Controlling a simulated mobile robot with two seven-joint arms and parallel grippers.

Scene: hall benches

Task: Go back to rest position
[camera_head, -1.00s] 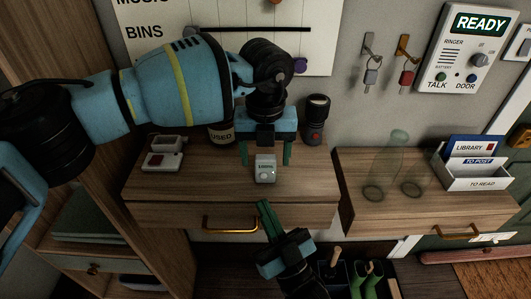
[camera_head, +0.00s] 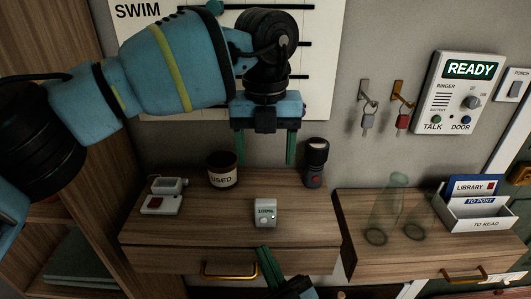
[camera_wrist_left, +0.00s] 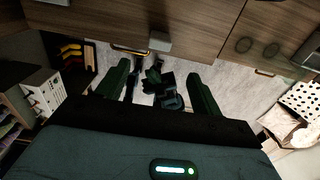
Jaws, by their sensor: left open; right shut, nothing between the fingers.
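My left gripper (camera_head: 264,148) is open and empty. It hangs above the back of the left wooden shelf, in front of the wall board, with its green fingers apart and pointing down. In the left wrist view its two fingers (camera_wrist_left: 158,85) stand wide apart with nothing between them. My right gripper (camera_head: 266,262) is at the bottom of the head view, in front of the shelf's drawer. Its fingers are together and hold nothing. A small white device with a display (camera_head: 265,213) stands on the shelf between the two grippers, touched by neither.
The left shelf (camera_head: 215,215) also holds a cup marked USED (camera_head: 222,170), a dark flashlight (camera_head: 315,163) and white gadgets (camera_head: 162,203). The right shelf (camera_head: 350,215) holds glass vases (camera_head: 388,212) and a letter tray (camera_head: 484,215). Keys (camera_head: 367,120) hang on the wall.

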